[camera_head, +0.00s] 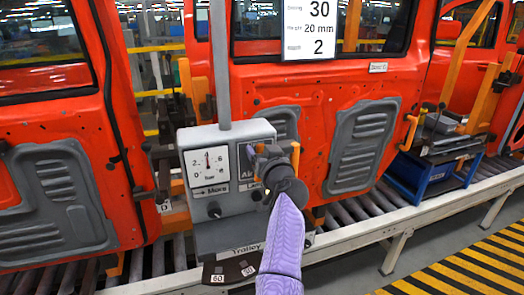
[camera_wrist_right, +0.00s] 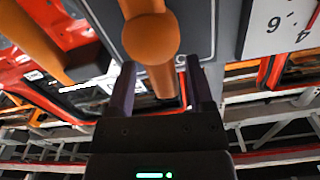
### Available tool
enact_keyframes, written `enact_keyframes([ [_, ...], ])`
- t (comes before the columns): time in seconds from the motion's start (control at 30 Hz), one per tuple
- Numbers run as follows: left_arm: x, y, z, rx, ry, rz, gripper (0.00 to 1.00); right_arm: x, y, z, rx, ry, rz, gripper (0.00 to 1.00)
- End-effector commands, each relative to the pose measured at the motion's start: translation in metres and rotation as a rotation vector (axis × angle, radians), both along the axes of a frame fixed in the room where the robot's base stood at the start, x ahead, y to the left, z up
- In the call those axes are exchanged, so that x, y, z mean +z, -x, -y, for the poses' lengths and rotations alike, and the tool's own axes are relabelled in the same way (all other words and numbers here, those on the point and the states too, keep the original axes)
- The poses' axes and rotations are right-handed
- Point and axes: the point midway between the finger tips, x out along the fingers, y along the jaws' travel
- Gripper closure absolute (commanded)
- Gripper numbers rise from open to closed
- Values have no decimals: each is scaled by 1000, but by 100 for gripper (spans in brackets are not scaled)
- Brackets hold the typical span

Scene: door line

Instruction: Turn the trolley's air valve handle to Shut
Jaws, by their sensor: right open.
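The trolley (camera_head: 225,237) has a grey box with a pressure gauge (camera_head: 208,168) on its front. To the right of the gauge is a plate (camera_head: 246,172) reading "Ai...", partly hidden by my right gripper. The orange valve handle (camera_head: 295,155) shows beside the gripper in the head view. In the right wrist view the handle (camera_wrist_right: 150,38) has a rounded end, and its bar runs down between the two dark fingers. My right gripper (camera_wrist_right: 162,82) is open around the bar; contact cannot be told. My left gripper is not in view.
A grey post (camera_head: 221,70) rises from the trolley, with a white sign (camera_head: 309,28) to its right. Red doors (camera_head: 150,90) stand close behind. A roller conveyor (camera_head: 395,212) runs below. A blue cart (camera_head: 430,172) is at right, and striped floor (camera_head: 470,265) is clear at front right.

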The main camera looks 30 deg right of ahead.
Motion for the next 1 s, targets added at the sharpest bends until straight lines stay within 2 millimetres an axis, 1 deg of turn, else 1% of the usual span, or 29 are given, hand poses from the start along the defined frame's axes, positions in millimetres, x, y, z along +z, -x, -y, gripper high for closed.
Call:
enact_keyframes([
  [0.23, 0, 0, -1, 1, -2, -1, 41, 0, -1, 0, -1, 0, 1, 32],
  [0.27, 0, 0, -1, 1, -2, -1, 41, 0, -1, 0, -1, 0, 1, 34],
  [0.3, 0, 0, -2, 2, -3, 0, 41, 0, -1, 0, -1, 0, 1, 43],
  [0.37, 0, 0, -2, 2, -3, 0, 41, 0, -1, 0, 0, 0, 1, 56],
  [0.4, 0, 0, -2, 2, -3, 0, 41, 0, -1, 0, 0, 0, 1, 64],
  [0.47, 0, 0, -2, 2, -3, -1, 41, 0, -1, 0, -1, 0, 1, 77],
  [0.5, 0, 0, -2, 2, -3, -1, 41, 0, -1, 0, -1, 0, 1, 85],
  [0.57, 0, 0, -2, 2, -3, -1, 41, 0, -1, 0, -1, 0, 0, 98],
  [0.6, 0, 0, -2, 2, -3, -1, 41, 0, -1, 0, -1, 0, 0, 100],
  [1.0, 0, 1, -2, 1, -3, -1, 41, 0, -1, 1, -1, -21, 5, 100],
])
